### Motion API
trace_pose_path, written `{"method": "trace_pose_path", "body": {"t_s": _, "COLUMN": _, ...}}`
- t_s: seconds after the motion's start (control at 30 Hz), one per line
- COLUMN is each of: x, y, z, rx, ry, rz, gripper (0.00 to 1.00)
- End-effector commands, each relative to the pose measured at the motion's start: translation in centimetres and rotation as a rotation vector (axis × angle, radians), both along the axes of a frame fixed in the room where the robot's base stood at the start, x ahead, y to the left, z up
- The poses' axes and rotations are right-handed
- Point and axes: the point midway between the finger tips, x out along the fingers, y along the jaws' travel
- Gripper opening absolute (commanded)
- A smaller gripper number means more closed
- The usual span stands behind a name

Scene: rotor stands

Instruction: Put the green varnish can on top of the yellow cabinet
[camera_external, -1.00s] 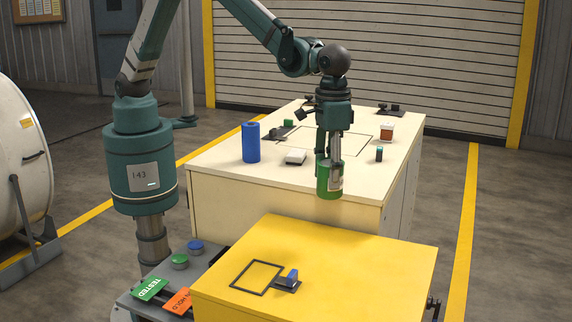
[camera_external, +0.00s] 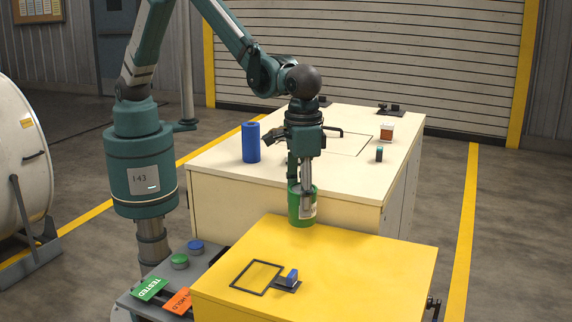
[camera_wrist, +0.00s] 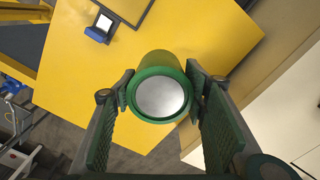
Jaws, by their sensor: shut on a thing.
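The green varnish can (camera_external: 296,208) is upright between the fingers of my gripper (camera_external: 304,196), which is shut on it. In the wrist view the can (camera_wrist: 160,72) shows its pale round top, with a finger of my gripper (camera_wrist: 160,92) on each side. The yellow cabinet (camera_external: 350,265) stands in front of the cream cabinet. The can is at the yellow cabinet's back edge in the external view; its exact height above the top cannot be told. The yellow top also shows in the wrist view (camera_wrist: 90,80).
A black square outline (camera_external: 235,287) and a small blue-topped block (camera_external: 291,277) are on the yellow top. The yellow top's right side is clear.

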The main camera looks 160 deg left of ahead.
Motion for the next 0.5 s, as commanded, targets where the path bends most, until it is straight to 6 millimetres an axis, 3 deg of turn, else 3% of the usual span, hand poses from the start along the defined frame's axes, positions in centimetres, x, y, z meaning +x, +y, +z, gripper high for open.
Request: {"method": "trace_pose_path", "body": {"t_s": 0.5, "x": 0.0, "y": 0.0, "z": -5.6, "rx": 0.0, "ry": 0.0, "rz": 0.0, "gripper": 0.25}}
